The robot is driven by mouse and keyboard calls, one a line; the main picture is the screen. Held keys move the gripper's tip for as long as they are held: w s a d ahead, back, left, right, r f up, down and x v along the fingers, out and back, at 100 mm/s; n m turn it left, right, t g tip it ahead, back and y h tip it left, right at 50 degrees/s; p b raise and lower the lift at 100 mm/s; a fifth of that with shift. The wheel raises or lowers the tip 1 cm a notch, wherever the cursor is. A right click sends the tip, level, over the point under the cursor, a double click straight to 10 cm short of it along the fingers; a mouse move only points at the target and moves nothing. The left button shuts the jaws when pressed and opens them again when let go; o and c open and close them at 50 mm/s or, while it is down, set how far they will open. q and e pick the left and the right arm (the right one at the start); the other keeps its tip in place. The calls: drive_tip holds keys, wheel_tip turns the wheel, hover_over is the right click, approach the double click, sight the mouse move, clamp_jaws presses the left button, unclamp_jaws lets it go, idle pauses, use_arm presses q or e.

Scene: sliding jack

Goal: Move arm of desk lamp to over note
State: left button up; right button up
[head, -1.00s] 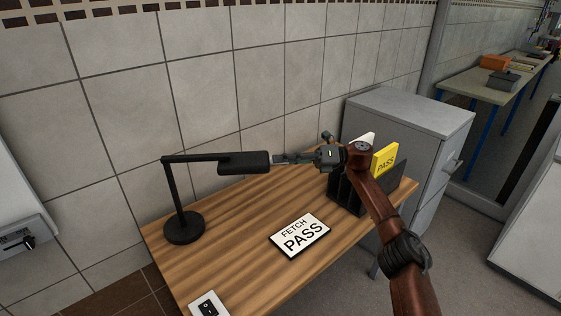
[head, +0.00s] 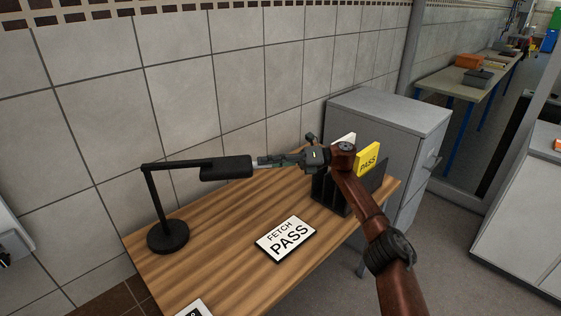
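The black desk lamp (head: 168,237) stands on the left of the wooden desk. Its arm (head: 180,164) reaches right from the top of the post and ends in a black cylindrical head (head: 227,168). The white note (head: 287,239), reading "FETCH PASS", lies flat on the desk, in front of and to the right of the head. My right gripper (head: 262,161) is at the right end of the lamp head, its fingers pointing left. The fingertips are at or very near the head; I cannot tell whether they grip it. My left gripper is out of view.
A black file holder (head: 330,192) with a yellow "PASS" folder (head: 368,159) stands at the desk's right end, close to my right wrist. A grey cabinet (head: 395,115) is behind it. The tiled wall runs behind the lamp. The desk around the note is clear.

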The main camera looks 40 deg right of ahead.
drive_tip(key=v, duration=1.1)
drive_tip(key=shift+s+d, duration=0.1)
drive_tip(key=shift+d, duration=0.05)
